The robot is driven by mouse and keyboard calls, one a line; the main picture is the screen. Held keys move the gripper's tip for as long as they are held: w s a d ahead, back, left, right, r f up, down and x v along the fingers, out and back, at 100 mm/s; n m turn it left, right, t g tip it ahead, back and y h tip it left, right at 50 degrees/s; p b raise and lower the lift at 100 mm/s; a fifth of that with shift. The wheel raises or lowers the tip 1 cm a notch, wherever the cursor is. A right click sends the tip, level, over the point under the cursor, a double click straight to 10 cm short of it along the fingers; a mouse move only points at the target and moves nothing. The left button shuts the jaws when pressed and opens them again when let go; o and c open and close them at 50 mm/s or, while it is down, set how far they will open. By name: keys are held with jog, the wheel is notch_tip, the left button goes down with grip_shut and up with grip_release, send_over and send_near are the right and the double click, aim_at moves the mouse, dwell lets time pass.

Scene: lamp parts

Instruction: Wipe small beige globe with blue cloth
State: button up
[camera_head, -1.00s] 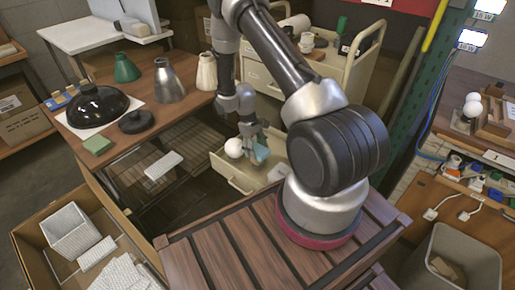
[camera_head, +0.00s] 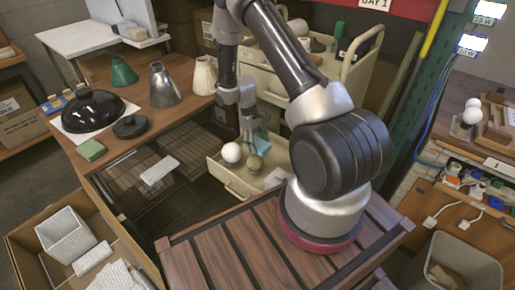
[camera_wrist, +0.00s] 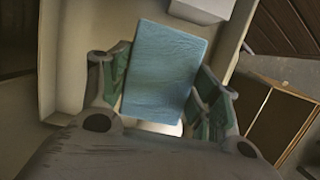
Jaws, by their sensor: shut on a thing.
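The small beige globe (camera_head: 254,163) sits in the open cream drawer (camera_head: 238,189), just right of a larger white globe (camera_head: 231,153). My gripper (camera_head: 256,136) is over the drawer, shut on the blue cloth (camera_head: 262,142), with the cloth above and slightly right of the beige globe. In the wrist view the cloth (camera_wrist: 165,72) is a flat, light-blue pad between the green-padded fingers of my gripper (camera_wrist: 164,90). The beige globe cannot be made out in the wrist view. I cannot tell whether cloth and globe touch.
A white block (camera_head: 275,177) lies in the drawer's right part. A wooden bench at left holds a black dome (camera_head: 91,108), a green sponge (camera_head: 91,150) and several lamp shades. A cream cart (camera_head: 340,70) stands behind. The slatted wooden top (camera_head: 215,258) in front is mostly clear.

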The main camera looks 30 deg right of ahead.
aim_at(259, 144)
jog(key=shift+r, duration=2.2)
jog(key=shift+f, duration=0.1)
